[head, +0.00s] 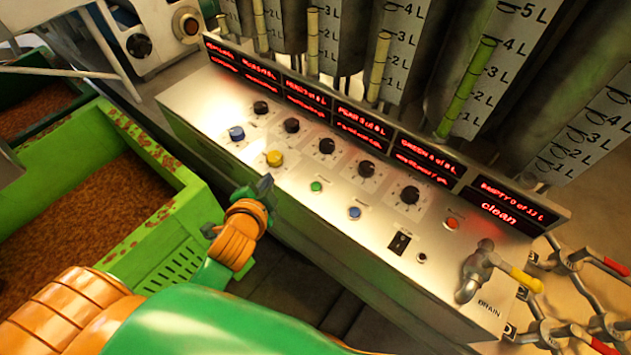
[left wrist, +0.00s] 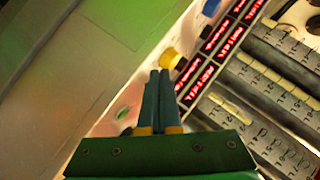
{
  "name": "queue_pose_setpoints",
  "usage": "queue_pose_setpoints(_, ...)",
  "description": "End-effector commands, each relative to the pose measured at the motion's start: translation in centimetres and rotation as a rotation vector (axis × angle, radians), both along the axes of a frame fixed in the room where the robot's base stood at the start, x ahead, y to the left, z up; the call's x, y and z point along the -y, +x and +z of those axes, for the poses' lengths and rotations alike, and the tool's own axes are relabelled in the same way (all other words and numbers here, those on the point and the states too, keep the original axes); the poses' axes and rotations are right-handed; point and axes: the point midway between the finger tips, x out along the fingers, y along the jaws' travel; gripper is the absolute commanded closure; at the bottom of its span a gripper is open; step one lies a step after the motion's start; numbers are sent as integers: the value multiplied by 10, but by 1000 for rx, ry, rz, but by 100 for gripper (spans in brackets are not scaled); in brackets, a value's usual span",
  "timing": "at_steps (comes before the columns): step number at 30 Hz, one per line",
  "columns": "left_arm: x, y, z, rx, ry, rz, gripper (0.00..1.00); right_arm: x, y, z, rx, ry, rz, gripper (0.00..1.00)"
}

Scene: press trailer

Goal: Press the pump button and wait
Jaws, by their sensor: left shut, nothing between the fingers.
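A metal control panel (head: 300,172) carries a row of push buttons. The yellow button (head: 274,158) is near the left gripper, with a blue button (head: 236,133) to its left. A green button (head: 316,186), a second blue button (head: 355,212) and a red button (head: 451,223) lie further right. I cannot read which one is the pump button. My left gripper (head: 263,186) is shut and empty at the panel's front edge. In the left wrist view its fingertips (left wrist: 160,73) appear just below the yellow button (left wrist: 169,58); I cannot tell if they touch. My right gripper is not in view.
Black knobs (head: 326,146) and a rocker switch (head: 399,242) share the panel. Red displays (head: 430,160) and graduated tubes stand behind. A drain tap (head: 478,270) protrudes at right. A green bin (head: 110,185) with brown grains stands at left.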

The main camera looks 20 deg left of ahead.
Motion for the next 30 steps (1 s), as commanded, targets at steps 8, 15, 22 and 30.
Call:
queue_pose_setpoints(8, 9, 44, 126, 392, 521, -219, 100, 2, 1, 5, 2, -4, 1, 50)
queue_pose_setpoints(15, 60, 46, 231, 764, 1190, -390, 100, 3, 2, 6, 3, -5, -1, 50)
queue_pose_setpoints(22, 153, 9, 273, 1150, 2171, -515, 100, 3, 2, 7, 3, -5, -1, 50)
queue_pose_setpoints(30, 187, 1, 164, -855, -2112, 379, 100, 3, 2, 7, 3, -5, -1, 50)
